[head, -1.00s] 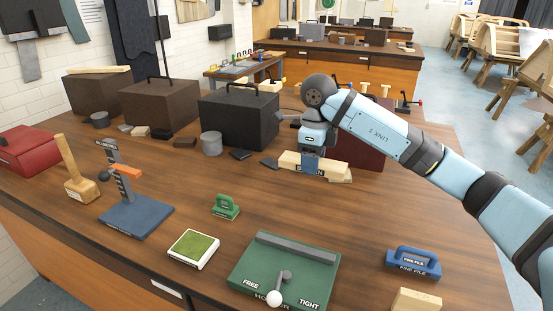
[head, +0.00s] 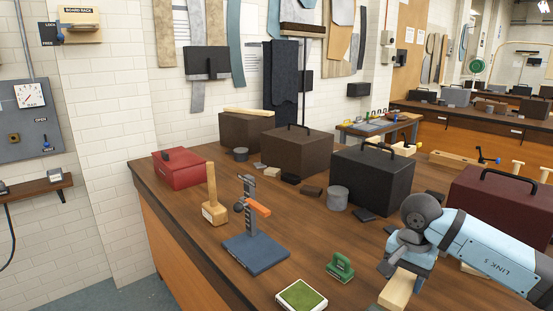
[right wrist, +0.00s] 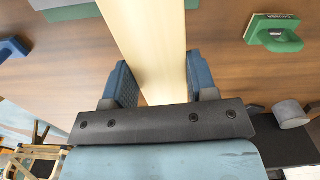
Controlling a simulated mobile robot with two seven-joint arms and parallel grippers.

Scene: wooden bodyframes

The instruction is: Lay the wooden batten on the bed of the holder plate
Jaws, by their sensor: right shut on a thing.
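My right gripper (head: 404,268) is shut on the pale wooden batten (head: 397,291). In the right wrist view the batten (right wrist: 150,35) runs lengthwise between the two blue fingers of the gripper (right wrist: 160,82), reaching out past the top edge. It appears to be held above the brown bench top. A green and grey edge at the upper left of the right wrist view may be the holder plate (right wrist: 72,13), but too little shows to be sure. My left gripper is not in view.
A green handled block (head: 340,267) and a green-topped pad (head: 301,297) lie left of the gripper. A blue stand (head: 256,252), mallet (head: 213,213) and black case (head: 372,180) stand farther off. A blue handled file (right wrist: 13,49) shows in the right wrist view.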

